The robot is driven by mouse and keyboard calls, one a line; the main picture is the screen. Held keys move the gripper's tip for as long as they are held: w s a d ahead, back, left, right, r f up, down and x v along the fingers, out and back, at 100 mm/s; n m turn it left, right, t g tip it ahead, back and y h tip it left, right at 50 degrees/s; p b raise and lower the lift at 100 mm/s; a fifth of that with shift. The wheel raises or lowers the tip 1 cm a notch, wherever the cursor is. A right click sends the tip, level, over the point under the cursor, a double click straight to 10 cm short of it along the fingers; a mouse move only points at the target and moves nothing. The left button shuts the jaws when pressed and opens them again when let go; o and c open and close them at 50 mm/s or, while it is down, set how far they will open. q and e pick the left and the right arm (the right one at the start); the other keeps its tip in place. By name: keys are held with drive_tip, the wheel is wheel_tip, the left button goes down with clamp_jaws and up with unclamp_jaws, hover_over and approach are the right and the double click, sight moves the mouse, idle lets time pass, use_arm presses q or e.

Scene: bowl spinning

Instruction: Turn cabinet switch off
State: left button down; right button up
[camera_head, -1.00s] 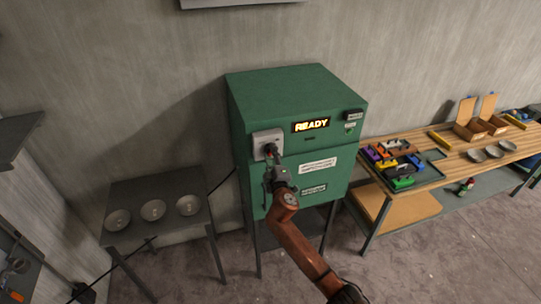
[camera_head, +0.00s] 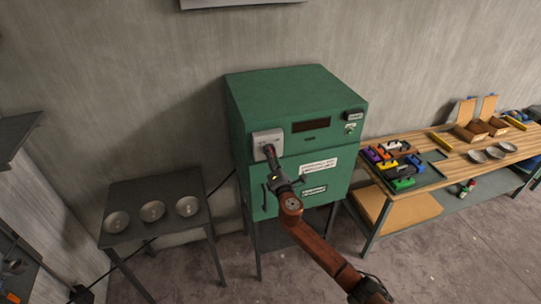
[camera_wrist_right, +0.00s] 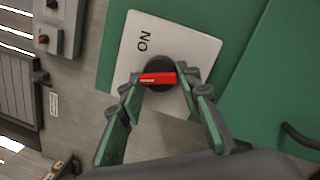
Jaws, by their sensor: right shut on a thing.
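The green cabinet (camera_head: 290,92) stands against the wall in the head view. Its light grey switch plate (camera_head: 258,138) is at the front upper left, and the display (camera_head: 311,125) beside it is dark. In the right wrist view, the plate (camera_wrist_right: 195,45) bears the letters "ON" and a black round knob with a red handle (camera_wrist_right: 157,79). My right gripper (camera_head: 268,152) is at the plate. Its fingers are shut on the red handle, one on each side, as the wrist view shows. The gripper hides most of the knob in the head view. My left gripper is not in view.
A dark table (camera_head: 150,190) with three metal bowls stands left of the cabinet. A wooden workbench (camera_head: 455,160) with coloured items, boxes and bowls stands to the right. A cabinet door handle (camera_head: 265,197) is below my gripper. Floor in front is open.

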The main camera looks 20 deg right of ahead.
drive_tip(key=shift+d+f+n+y+p, duration=0.1)
drive_tip(key=shift+n+y, duration=0.05)
drive_tip(key=shift+n, duration=0.7)
drive_tip(key=shift+f+n+y+p, duration=0.1)
drive_tip(key=shift+n+y+p, duration=0.1)
drive_tip(key=shift+n, duration=0.7)
drive_tip(key=shift+d+f+n+y+p, duration=0.1)
drive_tip(key=shift+n+y, duration=0.05)
drive_tip(key=shift+n, duration=0.7)
drive_tip(key=o, duration=1.1)
drive_tip(key=shift+r, duration=0.1)
drive_tip(key=s, duration=0.4)
drive_tip(key=s+f, duration=0.1)
drive_tip(key=s, duration=0.7)
drive_tip(key=shift+d+f, duration=0.2)
drive_tip(key=shift+f, duration=0.05)
